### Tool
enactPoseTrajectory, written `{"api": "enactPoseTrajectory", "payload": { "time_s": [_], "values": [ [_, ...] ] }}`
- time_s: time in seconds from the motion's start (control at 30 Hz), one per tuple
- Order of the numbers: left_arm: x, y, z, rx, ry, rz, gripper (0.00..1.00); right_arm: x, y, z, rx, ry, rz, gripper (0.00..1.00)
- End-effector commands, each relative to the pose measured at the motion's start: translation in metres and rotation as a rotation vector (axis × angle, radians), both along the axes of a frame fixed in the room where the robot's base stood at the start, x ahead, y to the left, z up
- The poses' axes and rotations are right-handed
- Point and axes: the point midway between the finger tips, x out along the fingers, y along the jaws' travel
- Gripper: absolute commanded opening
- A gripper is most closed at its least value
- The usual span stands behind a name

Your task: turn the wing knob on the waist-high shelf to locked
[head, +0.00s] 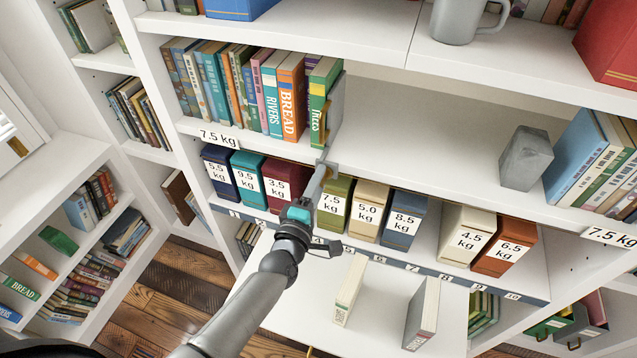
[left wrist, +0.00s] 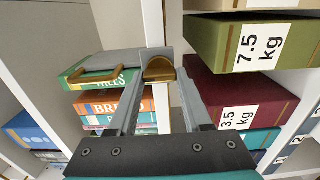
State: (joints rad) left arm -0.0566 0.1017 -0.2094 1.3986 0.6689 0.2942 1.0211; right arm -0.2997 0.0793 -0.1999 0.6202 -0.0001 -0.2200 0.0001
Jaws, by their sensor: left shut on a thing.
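The wing knob (left wrist: 159,70) shows as a small brass-brown piece between my left fingertips in the left wrist view. In the head view it is mostly hidden behind the fingers, at the front edge of the waist-high shelf (head: 420,150). My left gripper (head: 322,168) reaches up to that edge, just below the grey bookend (head: 336,112) beside the TREES book. The left gripper (left wrist: 158,80) is shut on the knob, a finger on each side. I cannot tell the knob's exact angle, and no lock marking is readable. My right gripper is not in view.
Several weight-labelled boxes (head: 370,208) stand in a row below the shelf edge, close to my left gripper. Books (head: 290,95) fill the shelf's left side. A grey block (head: 521,155) stands to the right. The shelf between is clear. A brass handle (left wrist: 98,75) sits near the left finger.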

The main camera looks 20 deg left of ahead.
Motion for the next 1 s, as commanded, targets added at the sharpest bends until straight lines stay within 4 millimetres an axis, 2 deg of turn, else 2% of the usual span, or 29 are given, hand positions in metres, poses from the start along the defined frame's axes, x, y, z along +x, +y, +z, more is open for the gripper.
{"api": "enactPoseTrajectory", "payload": {
  "time_s": [0.37, 0.4, 0.67, 1.0],
  "values": [
    [-0.0001, -0.0003, -0.0001, -0.010, 0.001, 0.000, 0.00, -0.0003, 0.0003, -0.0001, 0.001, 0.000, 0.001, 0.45],
    [-0.0002, -0.0003, -0.0001, -0.010, 0.001, 0.000, 0.52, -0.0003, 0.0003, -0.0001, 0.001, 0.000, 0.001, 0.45],
    [-0.0001, -0.0003, -0.0001, -0.008, 0.001, 0.000, 0.80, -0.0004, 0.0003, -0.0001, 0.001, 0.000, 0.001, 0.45],
    [-0.0049, 0.0000, -0.0006, -0.007, 0.002, 0.000, 0.80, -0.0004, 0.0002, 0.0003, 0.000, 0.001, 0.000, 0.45]
  ]
}}
